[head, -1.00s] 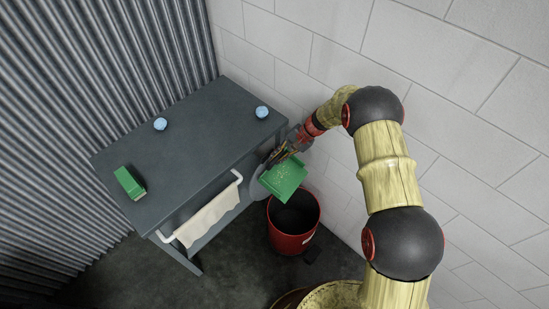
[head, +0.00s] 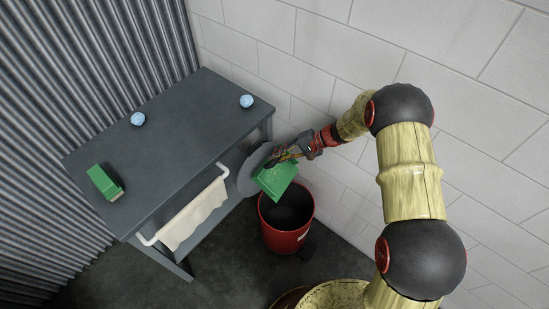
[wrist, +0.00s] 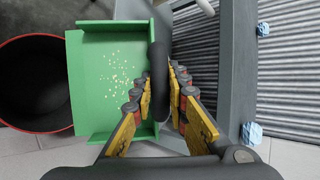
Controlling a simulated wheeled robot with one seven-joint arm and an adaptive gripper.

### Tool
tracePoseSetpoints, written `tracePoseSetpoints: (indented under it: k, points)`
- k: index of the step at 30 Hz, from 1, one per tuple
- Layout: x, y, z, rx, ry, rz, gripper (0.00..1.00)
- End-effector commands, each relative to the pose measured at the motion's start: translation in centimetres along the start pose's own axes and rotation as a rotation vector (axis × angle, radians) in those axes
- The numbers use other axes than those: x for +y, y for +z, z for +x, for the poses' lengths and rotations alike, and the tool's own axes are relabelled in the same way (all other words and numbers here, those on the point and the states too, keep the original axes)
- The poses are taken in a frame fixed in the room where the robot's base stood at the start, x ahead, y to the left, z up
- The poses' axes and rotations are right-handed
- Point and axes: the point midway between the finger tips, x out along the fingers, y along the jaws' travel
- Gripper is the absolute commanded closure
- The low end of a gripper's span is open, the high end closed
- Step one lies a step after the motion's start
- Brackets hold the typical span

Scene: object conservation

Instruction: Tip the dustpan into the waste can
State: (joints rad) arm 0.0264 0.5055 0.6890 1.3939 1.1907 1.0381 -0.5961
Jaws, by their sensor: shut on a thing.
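A green dustpan (head: 275,179) is held by my gripper (head: 284,156) above and slightly to the back of the red waste can (head: 284,238). In the wrist view the dustpan (wrist: 95,85) carries several small pale crumbs (wrist: 122,77) on its floor. My gripper (wrist: 162,75) is shut on the dustpan's dark handle (wrist: 158,66). The waste can (wrist: 30,88) is to the left of the pan in the wrist view, with its dark opening partly hidden by the pan's edge. In the head view the pan looks tilted towards the can.
A dark grey table (head: 165,140) stands left of the can, with two blue crumpled balls (head: 138,119) and a green brush-like block (head: 104,182) on it. A cream cloth (head: 192,213) hangs on its white rail. The block wall (head: 300,45) is close behind my arm.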

Motion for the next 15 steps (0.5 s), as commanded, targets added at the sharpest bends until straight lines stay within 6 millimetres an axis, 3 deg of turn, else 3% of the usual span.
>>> tracePoseSetpoints:
  k: [15]
  points:
    - [2.5,0.5,-1.4,0.002,-0.145,-0.059,1.0]
